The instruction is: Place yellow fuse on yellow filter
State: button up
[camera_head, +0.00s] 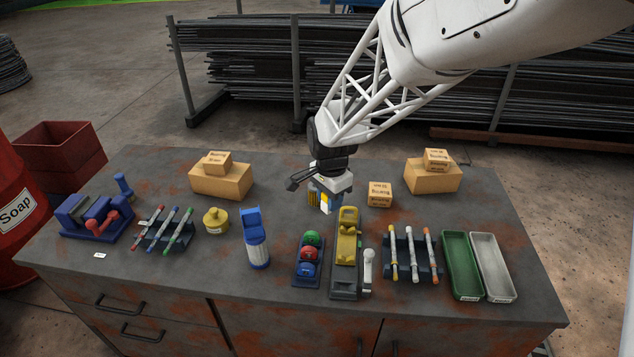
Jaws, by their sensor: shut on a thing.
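My gripper (325,205) is above the middle of the bench, pointing down, behind the grey base with the yellow upright part. It is shut on a small yellow-and-white piece (327,202), which may be the yellow fuse; its shape is mostly hidden by the fingers. A squat round yellow piece with a knob (215,222) stands on the left of the bench, well apart from the gripper. The yellow part (347,240) on the grey base is close in front of the gripper. I cannot tell which of these two is the yellow filter.
A blue-and-white cylinder (256,240), a tray with green, red and blue knobs (309,260), two racks of thin rods (166,230) (411,255), and green (461,265) and white (492,267) trays line the front. Cardboard boxes (221,182) stand behind. Bare bench lies left of the gripper.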

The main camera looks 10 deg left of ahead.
jog(key=shift+w, duration=0.15)
jog(key=w+a, duration=0.2)
jog(key=w, duration=0.3)
jog(key=w+a+f, duration=0.1)
jog(key=w, duration=0.3)
jog(key=w+a, duration=0.2)
jog(key=w, duration=0.3)
jog(key=shift+w+a+f, duration=0.25)
jog(key=shift+w+a, duration=0.1)
jog(key=shift+f, duration=1.75)
jog(key=shift+f, duration=0.1)
jog(key=o, duration=0.9)
jog(key=shift+o, duration=0.2)
notch_tip(320, 180, up, 12)
